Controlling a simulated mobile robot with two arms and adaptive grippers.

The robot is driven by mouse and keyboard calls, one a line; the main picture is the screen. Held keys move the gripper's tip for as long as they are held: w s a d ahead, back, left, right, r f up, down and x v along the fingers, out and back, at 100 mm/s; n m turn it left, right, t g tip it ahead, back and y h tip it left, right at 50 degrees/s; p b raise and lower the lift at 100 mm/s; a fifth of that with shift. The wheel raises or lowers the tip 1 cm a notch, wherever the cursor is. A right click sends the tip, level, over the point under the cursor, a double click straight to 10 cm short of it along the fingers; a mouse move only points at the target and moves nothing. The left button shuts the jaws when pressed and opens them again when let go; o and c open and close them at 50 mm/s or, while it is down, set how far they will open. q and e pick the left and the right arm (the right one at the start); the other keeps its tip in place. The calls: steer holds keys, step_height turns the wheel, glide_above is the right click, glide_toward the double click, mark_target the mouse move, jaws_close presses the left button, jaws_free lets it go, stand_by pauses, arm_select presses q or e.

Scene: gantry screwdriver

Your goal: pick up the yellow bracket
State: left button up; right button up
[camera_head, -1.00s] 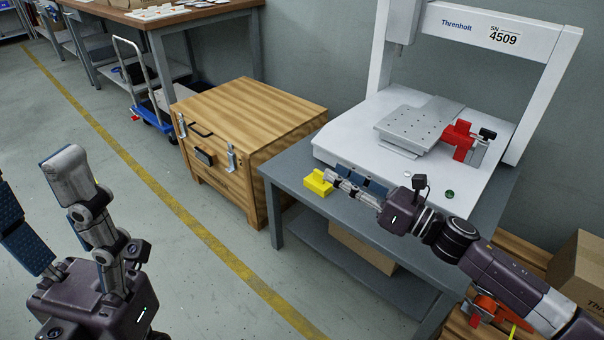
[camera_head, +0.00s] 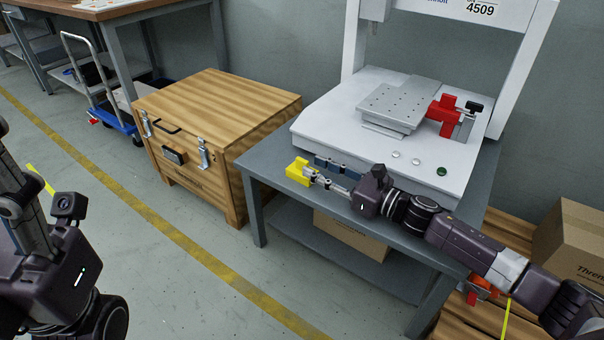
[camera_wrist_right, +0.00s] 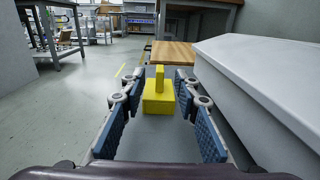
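The yellow bracket (camera_head: 299,171) sits at the front left corner of the grey table (camera_head: 262,165), beside the white gantry machine. In the right wrist view the bracket (camera_wrist_right: 158,97) shows a wide block with a narrow upright part. My right gripper (camera_wrist_right: 158,84) is open, with its blue-padded fingers on either side of the bracket and visible gaps between. In the head view the right gripper (camera_head: 318,179) reaches in from the right, low over the table. My left gripper (camera_head: 22,195) is at the left edge, cut off by the frame, and its opening is hidden.
The white gantry machine (camera_head: 330,125) fills most of the table, with a metal plate (camera_head: 400,103) and a red clamp (camera_head: 442,112) on it. A wooden crate (camera_head: 215,115) stands left of the table. A cardboard box (camera_head: 575,245) lies at the right. The floor ahead is clear.

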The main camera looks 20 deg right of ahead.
mark_target(308, 163)
steer(key=shift+b+x, duration=0.75)
steer(key=shift+x, duration=1.85)
jaws_close()
steer(key=shift+r, duration=0.1)
